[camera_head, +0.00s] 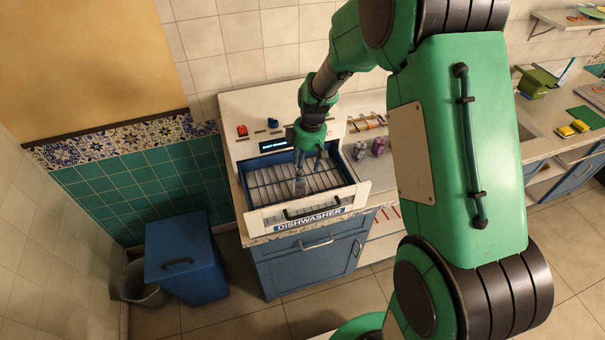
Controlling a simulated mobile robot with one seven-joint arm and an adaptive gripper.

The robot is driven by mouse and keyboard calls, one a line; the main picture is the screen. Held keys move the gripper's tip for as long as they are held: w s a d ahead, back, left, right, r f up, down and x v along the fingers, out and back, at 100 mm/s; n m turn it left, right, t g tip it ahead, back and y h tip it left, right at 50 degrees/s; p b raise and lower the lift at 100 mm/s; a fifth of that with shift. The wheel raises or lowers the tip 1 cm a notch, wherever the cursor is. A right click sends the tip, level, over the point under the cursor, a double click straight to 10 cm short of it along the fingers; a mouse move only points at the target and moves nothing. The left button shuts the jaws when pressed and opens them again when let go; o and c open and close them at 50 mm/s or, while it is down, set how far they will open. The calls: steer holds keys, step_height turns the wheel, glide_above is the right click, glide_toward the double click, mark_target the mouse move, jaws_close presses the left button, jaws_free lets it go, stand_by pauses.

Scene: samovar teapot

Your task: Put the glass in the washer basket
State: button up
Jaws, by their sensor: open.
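The washer basket (264,192) is the wire rack in the pulled-out drawer of the white dishwasher (251,111). A small clear glass (300,186) is in the basket near its middle. It looks upright, though it is small and its base is hard to make out. My gripper (309,164) is over the basket, pointing down, just above the glass. Its fingers are open. I cannot tell whether they touch the glass rim.
The drawer front labelled DISHWASHER (310,218) juts out over a blue cabinet (312,262). A blue bin (185,258) and a grey bucket (140,290) stand on the floor at left. Small purple items (378,147) sit on the counter right of the dishwasher.

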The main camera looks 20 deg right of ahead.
steer(key=shift+d+r, duration=0.15)
steer(key=shift+r, duration=1.25)
steer(key=s+a+r+m+t, duration=0.1)
steer(key=s+r+m, duration=0.1)
steer(key=s+r, duration=0.65)
steer(key=s+a+r+m+t, duration=0.1)
steer(key=s+r+m, duration=0.3)
steer(key=r, duration=0.8)
steer(key=s+r+m+t, duration=0.1)
steer(key=s+r, duration=0.3)
steer(key=s, duration=0.6)
steer(key=s+r+m+t+h, duration=0.1)
steer(key=s+r+m+t, duration=0.1)
steer(key=s, duration=0.9)
step_height(320, 180, up, 2)
steer(key=shift+m, duration=0.7)
